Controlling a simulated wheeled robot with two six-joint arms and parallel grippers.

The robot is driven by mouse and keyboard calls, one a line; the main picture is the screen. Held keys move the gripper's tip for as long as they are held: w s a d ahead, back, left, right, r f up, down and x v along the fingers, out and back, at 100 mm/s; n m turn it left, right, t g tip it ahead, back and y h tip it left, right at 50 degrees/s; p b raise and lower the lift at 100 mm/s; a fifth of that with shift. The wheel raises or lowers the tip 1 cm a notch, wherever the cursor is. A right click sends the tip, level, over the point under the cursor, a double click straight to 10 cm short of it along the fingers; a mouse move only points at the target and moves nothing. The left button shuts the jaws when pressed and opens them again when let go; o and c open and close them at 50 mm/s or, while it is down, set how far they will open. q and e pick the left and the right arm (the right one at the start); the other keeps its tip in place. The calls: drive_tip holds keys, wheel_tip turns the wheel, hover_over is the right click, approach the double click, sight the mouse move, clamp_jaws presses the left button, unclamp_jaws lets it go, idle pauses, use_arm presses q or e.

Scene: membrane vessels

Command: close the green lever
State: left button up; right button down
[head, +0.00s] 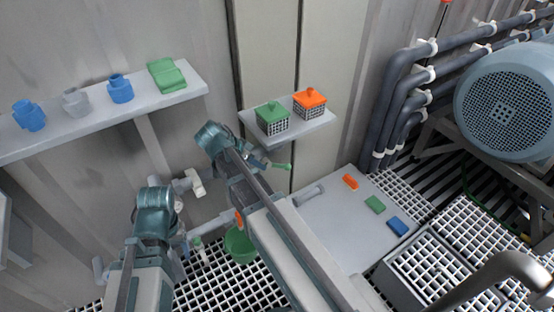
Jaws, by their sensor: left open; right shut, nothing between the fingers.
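A green lever (281,166) sticks out to the right, beside the end of my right arm, below the small shelf. My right gripper (262,163) is close to its left end and shut on nothing; whether they touch I cannot tell. The lever's mount is hidden behind my arm. My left gripper (183,246) is lower left, by the white pipework, open and largely hidden by its own wrist. A smaller green part (197,242) shows on the pipework just right of it.
An orange part (239,217) shows beside my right arm, above a green bucket (239,246). White pipe fittings (191,183) stand between my arms. The small shelf (300,130) holds green and orange-lidded baskets. A grey panel (345,232) with coloured blocks lies right; dark pipes (395,95) run beyond.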

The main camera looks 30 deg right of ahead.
drive_tip(key=s+f+n+y, duration=0.4)
drive_tip(key=f+n, duration=0.1)
drive_tip(key=n, duration=0.1)
drive_tip(key=n+t+y+b, duration=0.2)
drive_tip(key=n+t+y, duration=0.4)
drive_tip(key=t+y, duration=0.35)
approach(278, 166)
drive_tip(key=d+r, duration=0.5)
drive_tip(key=d, duration=0.2)
drive_tip(key=w+a+f+b, duration=0.6)
drive_tip(key=a+f+b, duration=0.1)
drive_tip(key=f+b, duration=0.2)
drive_tip(key=shift+a+g, duration=0.15)
drive_tip(key=shift+g, duration=0.2)
